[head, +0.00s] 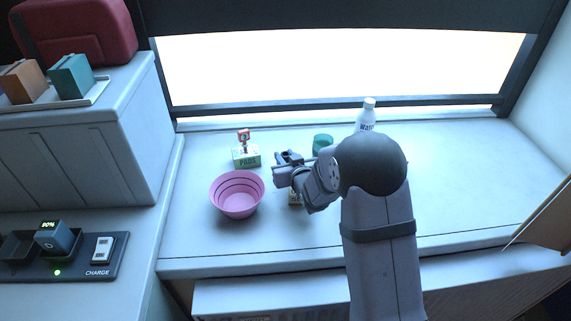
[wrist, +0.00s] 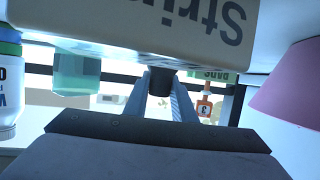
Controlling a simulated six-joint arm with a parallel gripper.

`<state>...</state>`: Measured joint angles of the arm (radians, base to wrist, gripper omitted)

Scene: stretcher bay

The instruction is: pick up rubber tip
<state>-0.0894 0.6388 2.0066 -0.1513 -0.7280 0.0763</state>
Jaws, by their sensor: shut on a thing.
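In the wrist view the rubber tip (wrist: 161,82) is a small dark, blunt piece between the two fingers of my gripper (wrist: 160,98). The fingers are shut on it, one on each side. In the head view my gripper (head: 281,164) is above the counter, between the pink bowl and the green cup. I cannot make out the rubber tip clearly there.
A box lettered "Strip" (wrist: 150,25) is very close to my gripper. Around it on the counter (head: 460,190) are a pink bowl (head: 237,197), a pads box (head: 246,158), a green cup (head: 322,142) and a white bottle (head: 366,117). The counter's right side is clear.

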